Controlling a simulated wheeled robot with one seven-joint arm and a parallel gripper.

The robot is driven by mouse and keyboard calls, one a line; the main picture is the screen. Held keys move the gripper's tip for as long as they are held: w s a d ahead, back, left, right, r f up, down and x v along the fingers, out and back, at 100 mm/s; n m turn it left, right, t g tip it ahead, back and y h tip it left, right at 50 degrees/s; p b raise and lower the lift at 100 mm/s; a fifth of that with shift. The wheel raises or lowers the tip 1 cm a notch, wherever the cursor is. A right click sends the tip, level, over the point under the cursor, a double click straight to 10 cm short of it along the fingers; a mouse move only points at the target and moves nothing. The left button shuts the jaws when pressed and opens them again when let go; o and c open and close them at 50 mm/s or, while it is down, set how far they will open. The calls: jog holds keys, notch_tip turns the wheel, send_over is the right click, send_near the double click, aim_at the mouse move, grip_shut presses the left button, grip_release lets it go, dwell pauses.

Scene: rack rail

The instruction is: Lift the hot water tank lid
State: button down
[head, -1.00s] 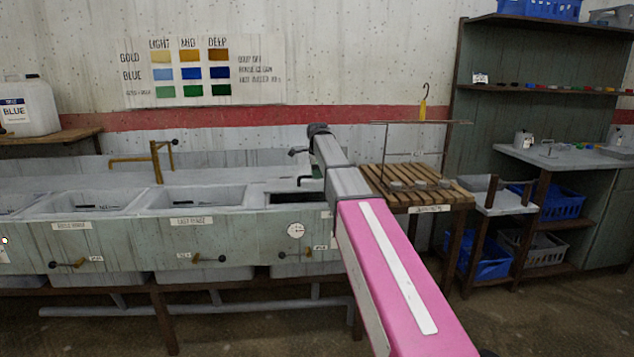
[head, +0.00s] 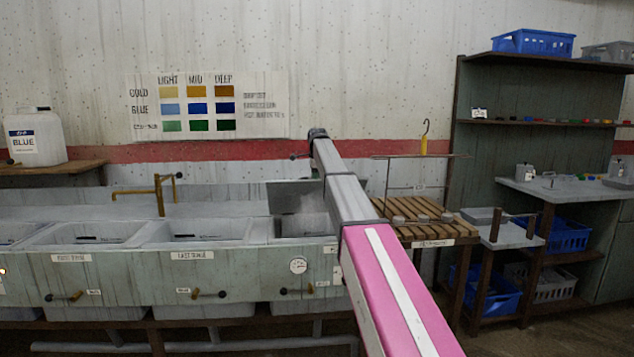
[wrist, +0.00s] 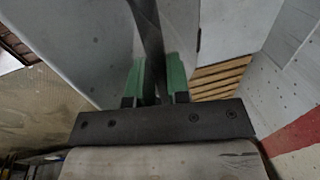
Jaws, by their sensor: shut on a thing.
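The hot water tank (head: 322,272) is the right-hand basin in the sink row, with a round gauge on its front. Its grey lid (head: 290,200) appears raised and steeply tilted at the back of the tank in the head view, partly behind my arm. In the wrist view my gripper (wrist: 156,82) has its green fingers shut on a dark bar (wrist: 149,30), which looks like the lid handle. A large grey panel beside it, probably the lid (wrist: 75,40), fills the upper left. My fingertips are not clear in the head view.
A slatted wooden rack (head: 425,222) with several weights stands right of the tank. A yellow hook scale (head: 424,144) hangs above it. A brass tap (head: 160,195) rises behind the left basins. A shelf unit (head: 480,130) is at the right.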

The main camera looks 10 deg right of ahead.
jog(key=shift+w+f, duration=0.15)
jog(key=shift+w, duration=0.05)
jog(key=c, duration=1.1)
grip_release()
jog(key=shift+w, duration=0.1)
notch_tip(320, 180, up, 11)
jog(key=s, duration=0.2)
jog(key=shift+s+f, duration=0.15)
jog(key=shift+c, duration=0.2)
